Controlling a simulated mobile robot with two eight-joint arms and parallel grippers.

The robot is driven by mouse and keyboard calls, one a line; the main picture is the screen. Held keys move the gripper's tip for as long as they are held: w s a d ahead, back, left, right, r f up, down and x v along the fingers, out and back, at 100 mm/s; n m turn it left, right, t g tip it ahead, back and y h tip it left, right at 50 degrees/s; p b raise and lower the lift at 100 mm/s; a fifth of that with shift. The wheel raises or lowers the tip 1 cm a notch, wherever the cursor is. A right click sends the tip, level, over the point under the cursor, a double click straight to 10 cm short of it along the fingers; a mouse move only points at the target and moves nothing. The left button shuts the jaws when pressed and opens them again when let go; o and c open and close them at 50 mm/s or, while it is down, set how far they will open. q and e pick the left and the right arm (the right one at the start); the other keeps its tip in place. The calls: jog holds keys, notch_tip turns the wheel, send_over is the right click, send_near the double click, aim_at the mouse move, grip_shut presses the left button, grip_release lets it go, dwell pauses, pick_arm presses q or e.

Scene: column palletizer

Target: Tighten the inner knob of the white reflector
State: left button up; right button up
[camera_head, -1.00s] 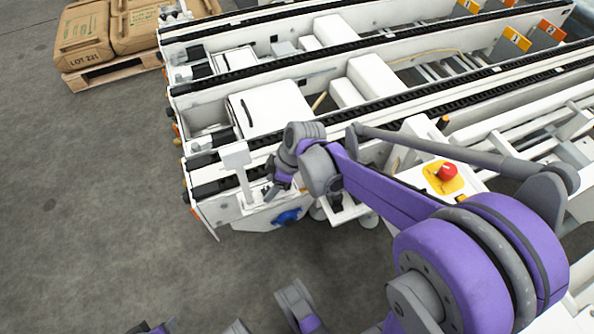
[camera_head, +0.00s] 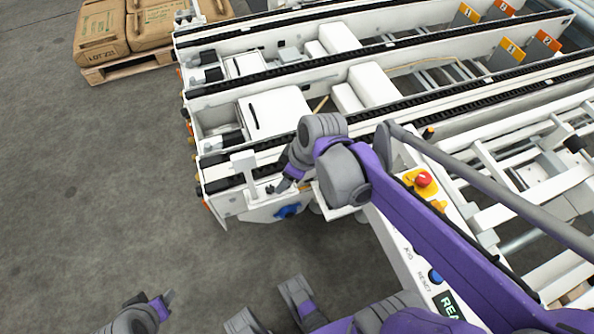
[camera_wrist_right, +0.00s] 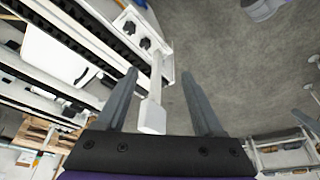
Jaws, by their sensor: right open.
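The white reflector (camera_head: 243,160) is a small plate on a post at the near end of the conveyor frame. In the right wrist view the reflector (camera_wrist_right: 152,116) lies between my finger lines, its post running up to a bracket with two dark knobs, one knob (camera_wrist_right: 130,28) and another knob (camera_wrist_right: 145,43). I cannot tell which is the inner one. My right gripper (camera_wrist_right: 160,78) is open and empty, fingers pointing toward the bracket. In the head view the right gripper (camera_head: 280,186) is just right of the post. My left gripper (camera_head: 165,300) is low at the left, away from the frame, its jaws unclear.
White conveyor rails (camera_head: 390,100) with black chains fill the right. A panel with a red button (camera_head: 424,179) stands beside my right arm. A blue part (camera_head: 288,210) sits under the frame end. Sacks (camera_head: 102,30) lie on a pallet. Floor at left is clear.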

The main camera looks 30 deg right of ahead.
aim_at(271, 188)
pick_arm(q)
notch_tip(271, 188, up, 12)
jog(key=w+p, duration=0.1)
jog(key=p, duration=0.9)
jog(key=shift+w, duration=0.2)
pick_arm(e)
jog(key=s+a+r+m+t+h, duration=0.1)
jog(key=s+r+m, duration=0.4)
jog(key=r, duration=0.5)
jog(key=shift+s+a+m+t+h, duration=0.3)
jog(key=shift+s+a+h, duration=0.1)
jog(key=shift+s+a, duration=0.25)
jog(key=shift+d+f, duration=0.1)
jog(key=shift+f, duration=0.05)
